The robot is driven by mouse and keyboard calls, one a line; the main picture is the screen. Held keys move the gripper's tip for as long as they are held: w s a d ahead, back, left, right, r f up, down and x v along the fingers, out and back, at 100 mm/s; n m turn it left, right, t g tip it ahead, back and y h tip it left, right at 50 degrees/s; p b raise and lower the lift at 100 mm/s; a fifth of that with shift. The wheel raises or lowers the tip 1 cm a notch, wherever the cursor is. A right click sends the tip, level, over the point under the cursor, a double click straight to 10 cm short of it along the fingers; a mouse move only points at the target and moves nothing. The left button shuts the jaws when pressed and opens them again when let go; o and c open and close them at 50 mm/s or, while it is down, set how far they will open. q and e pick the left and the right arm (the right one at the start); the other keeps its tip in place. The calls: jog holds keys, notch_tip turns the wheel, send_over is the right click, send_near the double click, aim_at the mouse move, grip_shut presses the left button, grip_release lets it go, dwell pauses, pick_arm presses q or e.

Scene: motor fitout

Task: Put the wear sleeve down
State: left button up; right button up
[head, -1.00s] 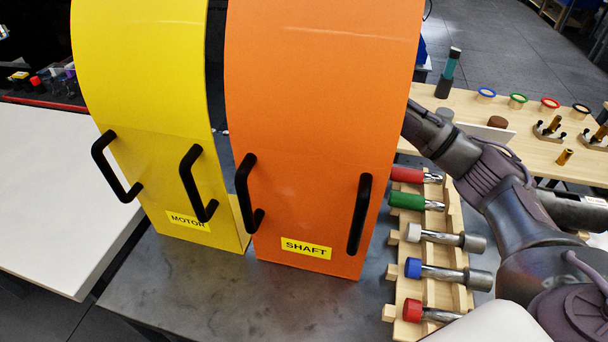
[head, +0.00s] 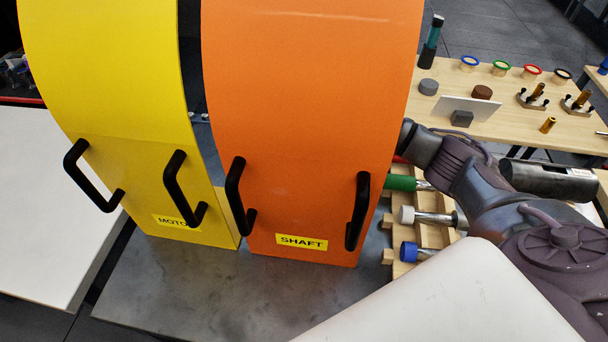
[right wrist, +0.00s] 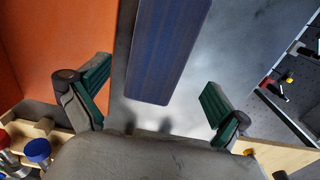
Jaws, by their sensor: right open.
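My right gripper (right wrist: 155,88) is open, its green-padded fingers apart with no sleeve between them. In the head view it is hidden behind the orange SHAFT guard (head: 310,120); only my right arm shows reaching in behind it. A dark blue, ridged bar-like part (right wrist: 165,45) lies beyond and between the fingers in the right wrist view; I cannot tell whether they touch it. A small brass sleeve (head: 548,125) stands upright on the wooden table; I cannot tell whether it is the wear sleeve. My left gripper is not in view.
A yellow MOTOR guard (head: 105,100) stands left of the orange one. A wooden rack (head: 432,237) holds colour-ended shafts under my right arm. The wooden table (head: 470,92) behind carries coloured rings, blocks and pin stands. The grey bench top (head: 210,290) in front is clear.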

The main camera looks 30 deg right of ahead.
jog(key=f, duration=0.2)
jog(key=f+p, duration=0.1)
jog(key=shift+a+f, duration=0.25)
jog(key=shift+a, duration=0.05)
jog(key=shift+w+f, duration=0.1)
jog(key=shift+f, duration=0.15)
jog(key=shift+c, duration=0.7)
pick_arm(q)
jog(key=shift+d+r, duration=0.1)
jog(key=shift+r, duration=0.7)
pick_arm(e)
jog(key=c, duration=1)
